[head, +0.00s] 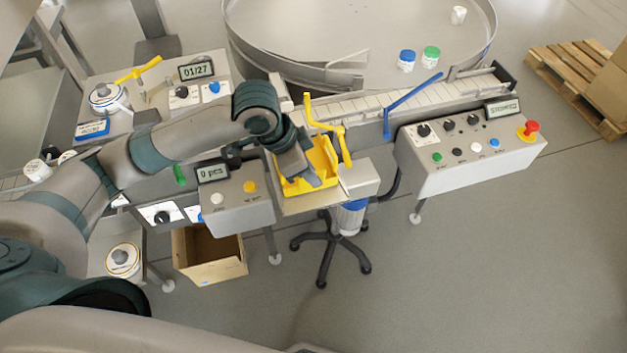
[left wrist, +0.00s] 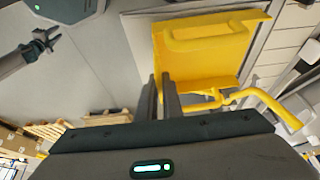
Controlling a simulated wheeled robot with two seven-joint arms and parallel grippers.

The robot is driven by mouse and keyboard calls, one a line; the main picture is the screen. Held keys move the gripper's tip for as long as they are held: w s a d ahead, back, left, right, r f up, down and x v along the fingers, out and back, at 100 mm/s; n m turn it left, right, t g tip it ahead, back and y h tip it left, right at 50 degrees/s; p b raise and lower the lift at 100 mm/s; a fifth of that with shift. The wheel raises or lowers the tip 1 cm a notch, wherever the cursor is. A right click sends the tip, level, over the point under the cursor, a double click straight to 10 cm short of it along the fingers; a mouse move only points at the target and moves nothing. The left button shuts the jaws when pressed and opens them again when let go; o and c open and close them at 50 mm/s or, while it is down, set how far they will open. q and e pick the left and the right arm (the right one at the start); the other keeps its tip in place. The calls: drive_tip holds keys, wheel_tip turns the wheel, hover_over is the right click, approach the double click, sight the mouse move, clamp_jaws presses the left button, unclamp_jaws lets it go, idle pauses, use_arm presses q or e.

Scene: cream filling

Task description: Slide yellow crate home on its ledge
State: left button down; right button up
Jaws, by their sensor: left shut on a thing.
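The yellow crate (head: 325,160) sits on a light ledge (head: 312,202) at the end of the conveyor. My left gripper (head: 303,172) reaches in over it from the left and is shut on the crate's near side. In the left wrist view, the yellow crate (left wrist: 215,55) fills the upper middle, just beyond my left fingers (left wrist: 164,95), which are close together. The fingertips' exact grip is partly hidden by the gripper body.
Yellow bent handles (head: 345,145) stand close behind and right of the crate. A control box reading "0 pcs" (head: 240,205) is close on the left. A larger control panel (head: 465,160) is at right. A stool (head: 335,235) stands below; an open carton (head: 210,262) is at lower left.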

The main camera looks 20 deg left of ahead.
use_arm(q)
drive_tip(key=shift+w+a, duration=0.25)
drive_tip(key=shift+w, duration=0.15)
drive_tip(key=shift+f, duration=0.1)
drive_tip(key=shift+p, duration=0.3)
drive_tip(key=c, duration=1.8)
unclamp_jaws()
drive_tip(key=shift+c, duration=0.2)
drive_tip(key=b+v, duration=0.2)
drive_tip(key=v, duration=1.5)
drive_tip(key=shift+s+b, duration=0.15)
drive_tip(key=shift+b, duration=0.15)
